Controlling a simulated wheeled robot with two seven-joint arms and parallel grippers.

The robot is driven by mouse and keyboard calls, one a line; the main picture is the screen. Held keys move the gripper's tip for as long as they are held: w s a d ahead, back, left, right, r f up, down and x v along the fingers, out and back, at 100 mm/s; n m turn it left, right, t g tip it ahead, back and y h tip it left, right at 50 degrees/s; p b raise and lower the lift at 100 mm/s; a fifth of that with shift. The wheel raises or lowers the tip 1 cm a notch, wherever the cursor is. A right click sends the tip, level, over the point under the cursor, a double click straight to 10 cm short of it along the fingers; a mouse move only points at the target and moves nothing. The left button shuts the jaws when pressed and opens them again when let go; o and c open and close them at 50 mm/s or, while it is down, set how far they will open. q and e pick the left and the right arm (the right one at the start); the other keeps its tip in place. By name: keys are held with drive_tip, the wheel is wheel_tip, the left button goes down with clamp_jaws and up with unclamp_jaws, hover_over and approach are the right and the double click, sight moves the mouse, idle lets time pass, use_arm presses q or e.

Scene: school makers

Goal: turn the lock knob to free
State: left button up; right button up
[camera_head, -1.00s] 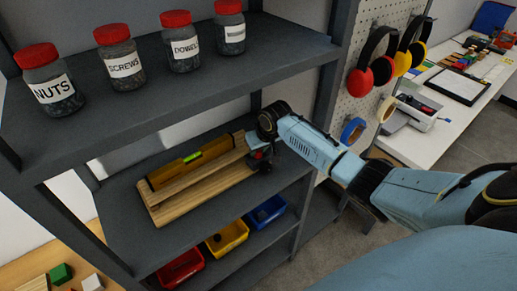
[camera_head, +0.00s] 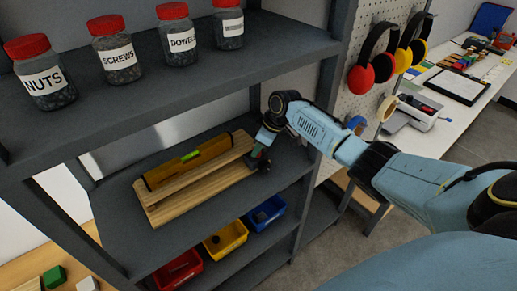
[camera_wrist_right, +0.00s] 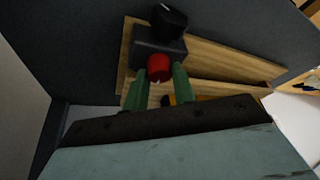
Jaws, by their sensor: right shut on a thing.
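A red round knob (camera_wrist_right: 158,67) sits at the near face of a dark block (camera_wrist_right: 158,48) on a wooden board, in the right wrist view. A black knob (camera_wrist_right: 168,18) shows at the block's far side. My right gripper (camera_wrist_right: 158,80) has its green fingers on either side of the red knob and is shut on it. In the head view my right gripper (camera_head: 260,158) is at the right end of the wooden board (camera_head: 200,192) on the middle shelf, and mostly covers the block. Any marking on the knobs is too small to read. My left gripper is out of view.
A yellow spirit level (camera_head: 188,162) lies along the board. The upper shelf (camera_head: 215,85), with several labelled jars, is above. Red, yellow and blue bins (camera_head: 226,239) stand below. A shelf post (camera_head: 330,90) and pegboard with headphones are close to my right arm.

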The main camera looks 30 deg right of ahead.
idle(0.3)
drive_tip(key=o, duration=1)
drive_tip(key=v, duration=0.7)
drive_tip(key=shift+r, duration=0.3)
